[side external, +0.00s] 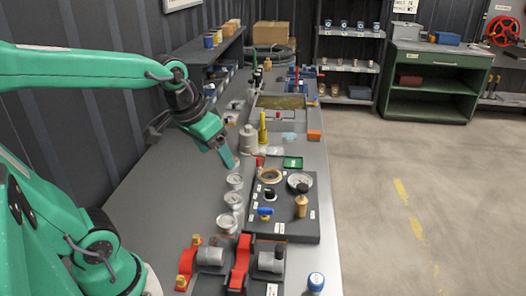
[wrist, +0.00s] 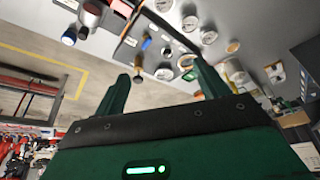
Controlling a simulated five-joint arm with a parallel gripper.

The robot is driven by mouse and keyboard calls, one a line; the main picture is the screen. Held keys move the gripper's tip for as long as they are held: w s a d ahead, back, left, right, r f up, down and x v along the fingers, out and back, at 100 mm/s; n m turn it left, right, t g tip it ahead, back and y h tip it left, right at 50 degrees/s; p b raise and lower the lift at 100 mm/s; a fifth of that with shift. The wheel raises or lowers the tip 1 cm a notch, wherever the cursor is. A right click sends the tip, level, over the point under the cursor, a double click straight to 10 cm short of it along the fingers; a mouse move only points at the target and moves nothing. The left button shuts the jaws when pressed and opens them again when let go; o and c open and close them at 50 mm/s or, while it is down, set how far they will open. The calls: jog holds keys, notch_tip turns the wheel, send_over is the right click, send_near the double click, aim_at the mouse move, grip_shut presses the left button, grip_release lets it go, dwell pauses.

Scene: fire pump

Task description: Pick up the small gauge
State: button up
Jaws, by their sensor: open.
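Three round, white-faced gauges stand in a row on the grey bench, left of the dark panel: a far one (side external: 235,181), a middle one (side external: 233,199) and a near one (side external: 227,222). Another white-faced gauge (side external: 300,182) sits on the panel. I cannot tell surely which is the small gauge. White gauge faces also show at the top of the wrist view (wrist: 208,37). My gripper (side external: 230,162) is open and empty, tilted down above the bench, just beyond the far gauge in the row. Its two fingers stand apart in the wrist view (wrist: 165,85).
The dark panel (side external: 262,222) carries a brass ring, a brass knob and a blue handle. Red valve fittings (side external: 241,262) stand nearer. The bench left of the gauges is clear.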

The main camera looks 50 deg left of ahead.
jog(key=w+a+f+n+g, duration=0.25)
jog(key=w+a+f, duration=0.35)
jog(key=w+a, duration=0.3)
jog(key=n+g, duration=0.2)
send_over(235, 179)
notch_tip(235, 179, down, 10)
jog(key=shift+d+r, duration=0.1)
jog(key=shift+a+f, duration=0.25)
jog(key=shift+f, duration=1.4)
jog(key=shift+f, duration=0.1)
jog(key=shift+d+f, duration=0.1)
jog(key=shift+f, duration=2.4)
jog(key=shift+c, duration=0.2)
jog(key=c, duration=1.1)
